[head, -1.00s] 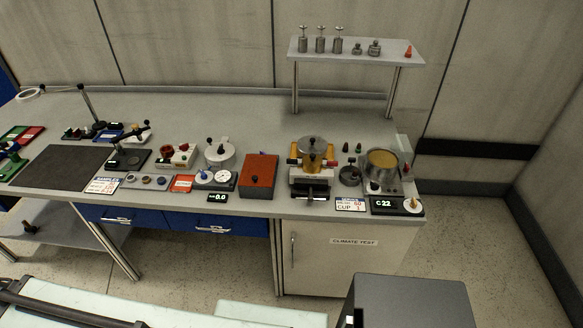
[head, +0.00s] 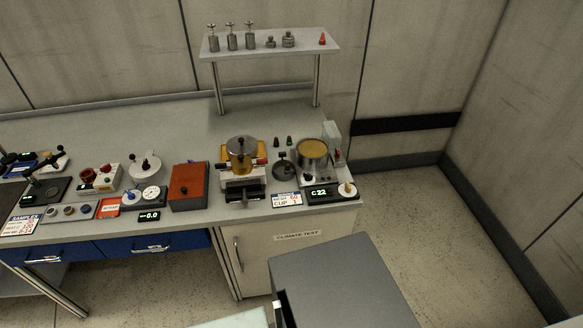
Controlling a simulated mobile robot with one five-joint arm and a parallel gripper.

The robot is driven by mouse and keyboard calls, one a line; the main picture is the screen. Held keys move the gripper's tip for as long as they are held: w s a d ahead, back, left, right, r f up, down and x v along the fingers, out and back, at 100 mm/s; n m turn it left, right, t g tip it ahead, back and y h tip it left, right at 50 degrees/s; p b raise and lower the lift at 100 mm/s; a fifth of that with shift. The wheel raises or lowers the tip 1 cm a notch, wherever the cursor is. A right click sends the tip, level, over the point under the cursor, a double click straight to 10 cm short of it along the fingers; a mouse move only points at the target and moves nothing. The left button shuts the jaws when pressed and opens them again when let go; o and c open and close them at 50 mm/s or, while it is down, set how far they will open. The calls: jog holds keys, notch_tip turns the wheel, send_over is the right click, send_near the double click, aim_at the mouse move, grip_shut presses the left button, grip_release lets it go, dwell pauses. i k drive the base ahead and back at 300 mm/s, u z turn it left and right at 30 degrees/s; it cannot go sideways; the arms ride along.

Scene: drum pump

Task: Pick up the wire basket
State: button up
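I cannot make out the wire basket for certain. A small dark round object with an upright stem (head: 284,168) stands on the bench between the brass-coloured pot and the steel bath; it may be the basket, but it is too small to tell. The steel bath (head: 313,160) holds a yellow-brown liquid and stands on a unit with a display reading C22 (head: 320,191). My gripper is not in view.
The grey bench (head: 190,110) carries a brass-coloured pot (head: 241,157), an orange-red box (head: 188,186) and small instruments. A raised shelf (head: 280,44) holds weights. A grey cabinet (head: 340,280) stands in front. Open floor (head: 430,230) lies at right.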

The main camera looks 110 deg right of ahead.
aim_at(278, 168)
jog(key=k, duration=1.55)
jog(key=z, duration=1)
jog(key=i, duration=0.2)
jog(key=z, duration=0.05)
